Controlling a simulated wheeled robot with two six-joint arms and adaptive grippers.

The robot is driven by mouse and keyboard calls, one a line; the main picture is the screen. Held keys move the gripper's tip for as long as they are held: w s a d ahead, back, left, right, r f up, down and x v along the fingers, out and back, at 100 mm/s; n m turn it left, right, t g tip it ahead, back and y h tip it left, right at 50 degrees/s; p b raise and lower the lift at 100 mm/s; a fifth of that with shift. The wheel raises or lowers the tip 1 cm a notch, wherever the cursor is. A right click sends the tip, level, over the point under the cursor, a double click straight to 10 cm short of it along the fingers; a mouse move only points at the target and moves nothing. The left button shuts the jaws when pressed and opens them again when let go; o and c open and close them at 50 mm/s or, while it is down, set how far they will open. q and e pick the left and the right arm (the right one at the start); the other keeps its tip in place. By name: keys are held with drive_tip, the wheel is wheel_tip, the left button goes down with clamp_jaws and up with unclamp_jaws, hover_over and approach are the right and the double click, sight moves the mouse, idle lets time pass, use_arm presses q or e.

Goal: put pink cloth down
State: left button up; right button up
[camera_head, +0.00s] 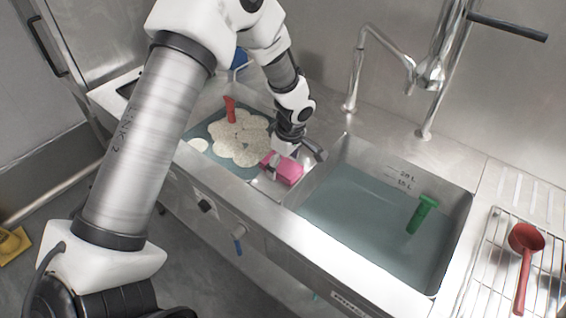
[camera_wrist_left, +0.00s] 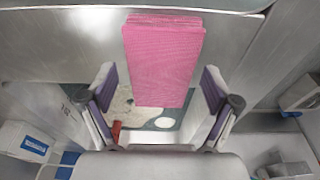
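The pink cloth (camera_head: 287,172) is a folded block on the steel divider between the two sink basins. In the left wrist view the cloth (camera_wrist_left: 163,50) lies beyond and between the finger pads, with a narrow gap on each side. My left gripper (camera_head: 295,158) is open right at the cloth, above the divider. In the left wrist view the gripper (camera_wrist_left: 158,85) shows both fingers spread apart. In the head view, the gripper hides part of the cloth's back edge. My right gripper is not in view.
The left basin (camera_head: 205,118) holds pale clumps (camera_head: 240,140) and a red handle (camera_head: 230,108). The right basin (camera_head: 458,235) holds water and a green-handled tool (camera_head: 422,213). A red ladle (camera_head: 525,240) lies on a wire rack at right. A tap (camera_head: 358,75) stands behind.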

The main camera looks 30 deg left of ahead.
sight(288, 169)
use_arm(q)
drive_tip(key=shift+r, duration=0.1)
drive_tip(key=shift+r, duration=0.25)
wheel_tip(288, 169, up, 12)
drive_tip(key=d+b, duration=0.1)
drive_tip(key=d, duration=0.1)
drive_tip(key=shift+s+f, duration=0.15)
drive_tip(key=shift+f, duration=0.1)
